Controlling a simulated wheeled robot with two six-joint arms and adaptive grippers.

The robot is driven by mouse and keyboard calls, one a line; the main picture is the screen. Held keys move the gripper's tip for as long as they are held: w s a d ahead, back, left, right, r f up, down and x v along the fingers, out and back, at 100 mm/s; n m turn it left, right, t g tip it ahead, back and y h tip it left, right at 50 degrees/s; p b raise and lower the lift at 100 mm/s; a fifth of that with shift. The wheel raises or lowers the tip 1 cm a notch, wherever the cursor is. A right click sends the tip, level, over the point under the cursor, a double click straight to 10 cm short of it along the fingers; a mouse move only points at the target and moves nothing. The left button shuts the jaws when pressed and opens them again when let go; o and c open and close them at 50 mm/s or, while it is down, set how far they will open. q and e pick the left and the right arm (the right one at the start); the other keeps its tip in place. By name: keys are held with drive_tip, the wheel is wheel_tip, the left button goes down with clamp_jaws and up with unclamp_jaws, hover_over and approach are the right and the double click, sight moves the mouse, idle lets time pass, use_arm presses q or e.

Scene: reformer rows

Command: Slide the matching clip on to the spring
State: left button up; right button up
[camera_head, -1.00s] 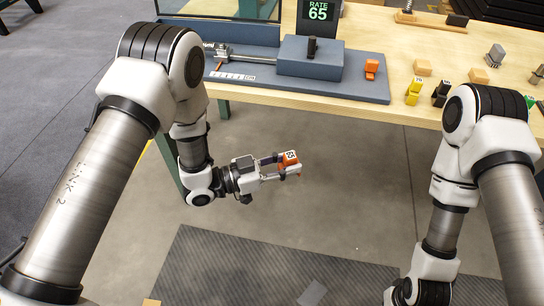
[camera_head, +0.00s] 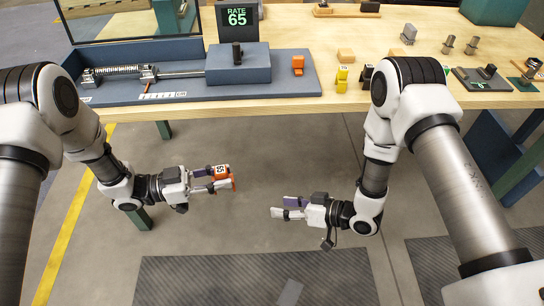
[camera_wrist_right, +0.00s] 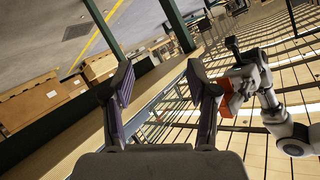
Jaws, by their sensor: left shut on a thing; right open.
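The spring (camera_head: 115,71) lies along a rod at the left end of the blue bench fixture (camera_head: 200,92). My left gripper (camera_head: 226,177) is shut on an orange clip (camera_head: 221,172) with a white number label. It holds the clip over the floor, in front of the bench and apart from the spring. My right gripper (camera_head: 278,206) is open and empty, to the right of the held clip and lower in the picture. In the right wrist view, its fingers (camera_wrist_right: 160,78) are spread, and the orange clip (camera_wrist_right: 228,100) shows beyond the right finger.
A display (camera_head: 237,18) reads "RATE 65". A yellow clip (camera_head: 342,78) and a black clip (camera_head: 367,76) stand on the wooden bench (camera_head: 405,70).

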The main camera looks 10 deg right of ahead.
sight(222, 168)
drive_tip(key=w+a+r+n+g+y, duration=0.1)
drive_tip(key=w+r+n+g+y, duration=0.15)
drive_tip(key=r+n+g, duration=0.4)
drive_tip(key=w+a+r+n+g+y, duration=0.2)
drive_tip(key=r+n+g+y, duration=0.15)
drive_tip(key=r+n, duration=0.45)
drive_tip(key=shift+m+t, duration=0.5)
drive_tip(key=shift+m, duration=0.15)
drive_tip(key=a, duration=0.3)
drive_tip(key=s+a, duration=0.1)
drive_tip(key=a, duration=0.7)
drive_tip(key=shift+s+a+r, duration=0.2)
drive_tip(key=shift+s+r, duration=0.1)
drive_tip(key=shift+r, duration=0.1)
